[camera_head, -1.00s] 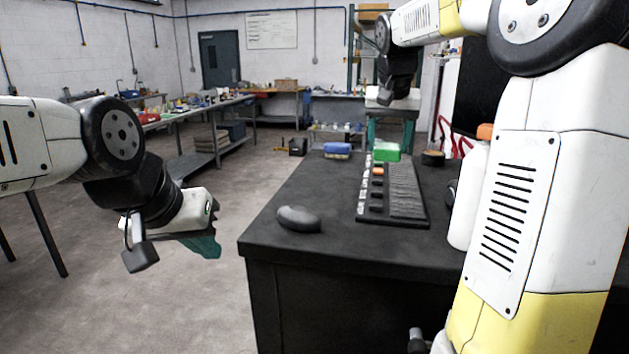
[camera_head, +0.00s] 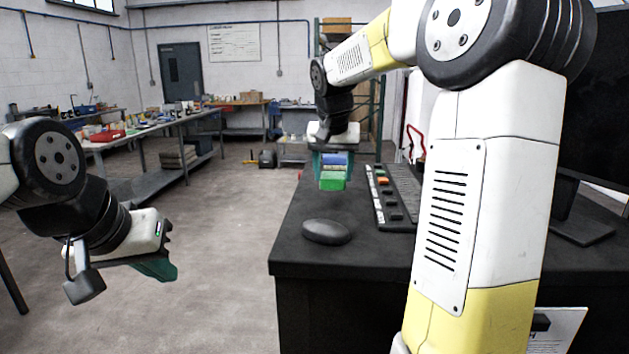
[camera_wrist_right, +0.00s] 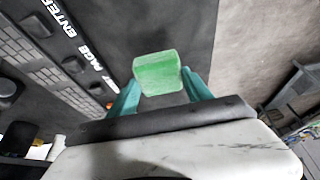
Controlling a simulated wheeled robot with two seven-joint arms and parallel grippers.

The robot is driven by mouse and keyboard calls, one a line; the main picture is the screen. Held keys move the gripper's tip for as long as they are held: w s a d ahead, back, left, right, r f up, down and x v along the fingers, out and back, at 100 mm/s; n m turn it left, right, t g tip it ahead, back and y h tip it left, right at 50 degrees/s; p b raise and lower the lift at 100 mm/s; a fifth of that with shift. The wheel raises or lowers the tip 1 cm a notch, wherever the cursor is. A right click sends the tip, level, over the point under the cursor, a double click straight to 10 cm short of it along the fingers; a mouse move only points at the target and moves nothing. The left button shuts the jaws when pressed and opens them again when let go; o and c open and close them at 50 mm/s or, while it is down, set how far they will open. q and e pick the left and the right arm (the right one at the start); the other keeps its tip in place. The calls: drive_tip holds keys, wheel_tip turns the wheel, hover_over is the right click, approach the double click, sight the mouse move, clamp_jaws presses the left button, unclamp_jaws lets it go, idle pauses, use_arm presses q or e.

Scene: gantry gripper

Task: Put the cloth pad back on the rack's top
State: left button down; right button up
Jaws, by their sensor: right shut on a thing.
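A small green block-like pad (camera_head: 332,181), which looks like the cloth pad, hangs between the teal fingers of my right gripper (camera_head: 332,176). In the right wrist view the pad (camera_wrist_right: 158,73) sits between the two fingertips (camera_wrist_right: 160,82), and the gripper is shut on it. It appears raised above the dark desk, near its left edge. My left gripper (camera_head: 156,268) hangs empty-looking over the floor at left; its finger gap is not clear. I cannot pick out the task's rack with certainty.
A blue block (camera_head: 334,158) shows behind the green pad, between the fingers. The black desk (camera_head: 300,255) carries a dark mouse (camera_head: 326,232), a keyboard (camera_head: 404,190) and a monitor stand (camera_head: 583,228). Open floor lies left of the desk.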

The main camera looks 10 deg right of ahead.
sight(327, 174)
drive_tip(key=w, duration=0.5)
drive_tip(key=shift+w+f, duration=0.25)
drive_tip(key=shift+w+d+f, duration=0.1)
drive_tip(key=shift+f, duration=1.65)
drive_tip(key=shift+f, duration=0.1)
drive_tip(key=o, duration=1.3)
drive_tip(key=v, duration=1.1)
drive_tip(key=shift+s+r, duration=0.3)
drive_tip(key=shift+r, duration=0.25)
